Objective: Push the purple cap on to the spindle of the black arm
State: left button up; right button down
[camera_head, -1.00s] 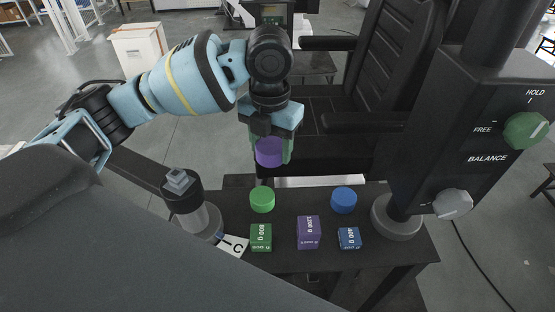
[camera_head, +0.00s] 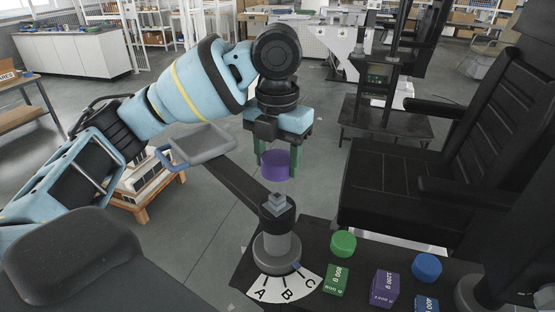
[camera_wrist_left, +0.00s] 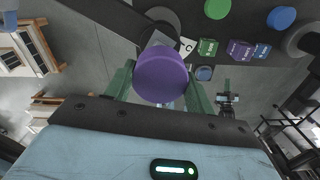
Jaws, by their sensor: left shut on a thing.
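My left gripper (camera_head: 276,162) is shut on the purple cap (camera_head: 275,166), pointing down with a green finger on each side of it. In the left wrist view the purple cap (camera_wrist_left: 162,76) sits between the green fingers and hides most of what lies under it. The spindle (camera_head: 277,201) is a small grey square peg on the black hub of the black arm (camera_head: 235,185), which stands on a grey column. In the head view the cap appears just above the spindle, with a small gap. My right gripper is not in view.
A lettered A-B-C plate (camera_head: 285,289) lies at the column's foot. A green cap (camera_head: 343,244), a blue cap (camera_head: 427,266) and labelled weight blocks (camera_head: 384,286) stand on the dark table to the right. A grey tray (camera_head: 203,145) is at the black arm's far end. A black chair (camera_head: 430,185) stands behind.

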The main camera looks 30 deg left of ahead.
aim_at(277, 196)
pick_arm(q)
jog(key=shift+f, duration=2.65)
jog(key=shift+s+f, duration=0.1)
jog(key=shift+f, duration=1.65)
dwell(0.7)
jog(key=o, duration=1.1)
jog(key=shift+r, duration=0.1)
jog(key=shift+o, duration=0.2)
jog(key=o, duration=0.4)
jog(key=shift+r, duration=1.2)
jog(key=shift+r, duration=2.4)
